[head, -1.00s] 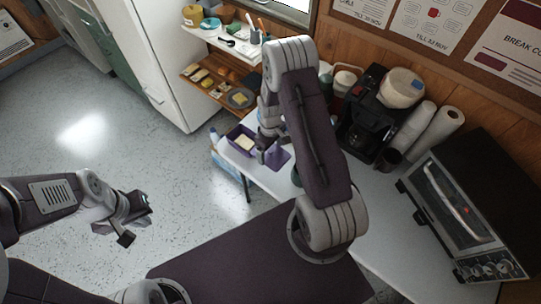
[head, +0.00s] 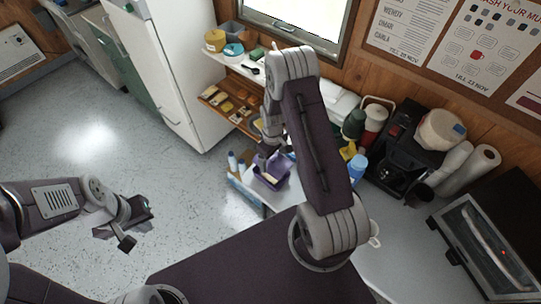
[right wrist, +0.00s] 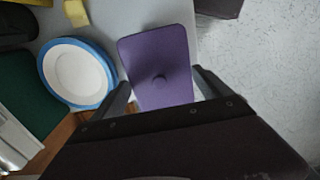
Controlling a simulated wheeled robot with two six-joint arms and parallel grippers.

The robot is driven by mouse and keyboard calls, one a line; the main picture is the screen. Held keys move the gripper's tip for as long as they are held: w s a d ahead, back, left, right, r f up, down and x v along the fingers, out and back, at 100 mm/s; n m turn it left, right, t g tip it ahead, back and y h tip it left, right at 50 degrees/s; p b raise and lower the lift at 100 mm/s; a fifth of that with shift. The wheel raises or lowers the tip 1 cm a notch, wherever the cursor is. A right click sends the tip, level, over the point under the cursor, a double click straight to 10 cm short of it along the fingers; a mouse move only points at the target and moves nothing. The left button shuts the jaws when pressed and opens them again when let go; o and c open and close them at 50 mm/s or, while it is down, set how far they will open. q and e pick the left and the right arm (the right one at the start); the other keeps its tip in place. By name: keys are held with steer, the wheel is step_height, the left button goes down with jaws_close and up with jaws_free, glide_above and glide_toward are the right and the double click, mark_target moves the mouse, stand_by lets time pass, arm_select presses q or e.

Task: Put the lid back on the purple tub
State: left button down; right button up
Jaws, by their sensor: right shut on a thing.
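The purple tub (head: 268,184) stands at the near left end of the white counter in the head view, with something pale inside it. The lid (right wrist: 160,55) is a flat purple rounded rectangle with a small knob. It fills the space between the fingers of my right gripper (right wrist: 163,92) in the right wrist view, which is shut on it. In the head view my right gripper (head: 268,148) is just above and behind the tub; the arm hides much there, and the lid is hard to make out. My left gripper (head: 137,224) is open and empty over the floor.
A blue-rimmed white round item (right wrist: 76,74) lies left of the lid in the right wrist view. A coffee maker (head: 402,150), paper rolls (head: 470,165) and a toaster oven (head: 490,240) crowd the counter's right side.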

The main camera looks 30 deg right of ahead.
steer(key=shift+s+f, duration=0.2)
steer(key=shift+w+a+f+b, duration=0.1)
steer(key=shift+f+b, duration=0.25)
steer(key=shift+b, duration=0.05)
steer(key=f+b, duration=0.2)
steer(key=f, duration=0.1)
steer(key=f+b, duration=0.1)
steer(key=shift+w+f, duration=0.15)
steer(key=shift+w, duration=0.25)
steer(key=shift+s+f+b, duration=0.15)
steer(key=shift+f+b, duration=0.35)
steer(key=shift+b, duration=0.05)
steer(key=shift+f, duration=0.1)
steer(key=shift+f, duration=0.35)
stand_by(0.6)
